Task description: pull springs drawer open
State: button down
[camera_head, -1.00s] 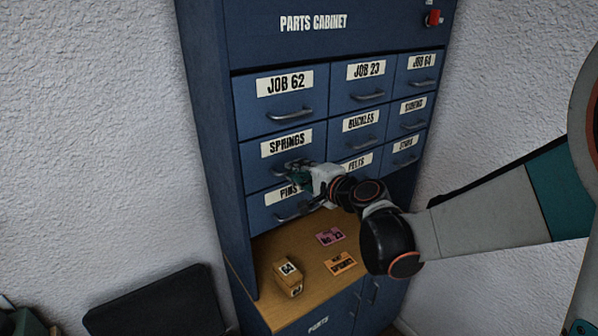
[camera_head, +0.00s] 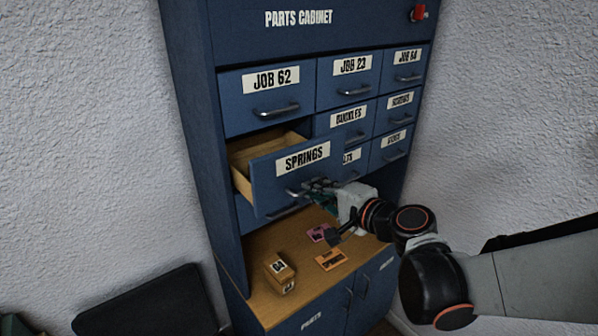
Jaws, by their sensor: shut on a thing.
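The springs drawer (camera_head: 268,178) is a blue-fronted drawer labelled SPRINGS at the left of the middle row of the blue parts cabinet (camera_head: 188,120). It stands pulled out, and its pale wooden side and inside show. The part of the inside that shows looks empty. My gripper (camera_head: 312,188) is at the drawer's handle (camera_head: 294,193), below the label, and is shut on it. The fingers partly hide the handle.
The JOB 62 drawer (camera_head: 246,106) above is shut. The springs drawer hides most of the drawer below. A small labelled box (camera_head: 279,272), a pink card (camera_head: 318,233) and an orange card (camera_head: 331,260) lie on the wooden shelf (camera_head: 262,311). A red knob (camera_head: 418,13) is at top right.

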jog(key=v, duration=0.3)
jog(key=f+v, duration=0.1)
jog(key=shift+s+d+r, duration=0.1)
jog(key=shift+s+d, duration=0.05)
jog(key=shift+s, duration=0.15)
jog(key=c, duration=1.7)
grip_release()
